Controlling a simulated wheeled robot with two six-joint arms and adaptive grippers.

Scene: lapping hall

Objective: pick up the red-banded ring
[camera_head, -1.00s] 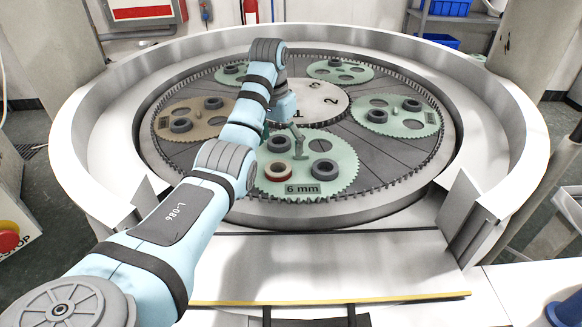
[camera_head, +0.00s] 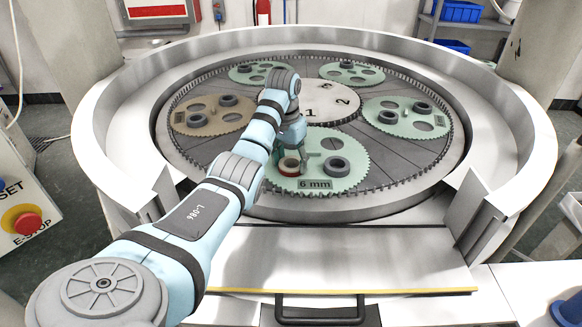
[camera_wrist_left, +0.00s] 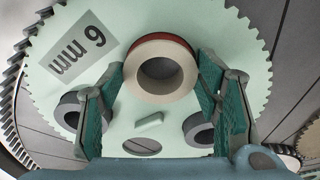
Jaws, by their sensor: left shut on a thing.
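The red-banded ring (camera_head: 289,172), pale with a red band around its side, is at the green toothed carrier (camera_head: 325,183) marked 6 mm, left of a grey ring (camera_head: 337,166). My left gripper (camera_head: 294,158) comes down over it from behind. In the left wrist view the ring (camera_wrist_left: 158,94) sits between the two green-padded fingers (camera_wrist_left: 160,66), which are shut on its sides. I cannot tell for certain whether its underside is clear of the carrier. The gripper and arm hide part of the carrier. My right gripper is not in view.
Two grey rings (camera_wrist_left: 75,115) (camera_wrist_left: 199,130) lie close to the fingers in the wrist view. Other carriers with grey rings (camera_head: 388,117) stand around the numbered centre disc (camera_head: 325,101). A high white rim (camera_head: 505,110) surrounds the machine, with a front opening.

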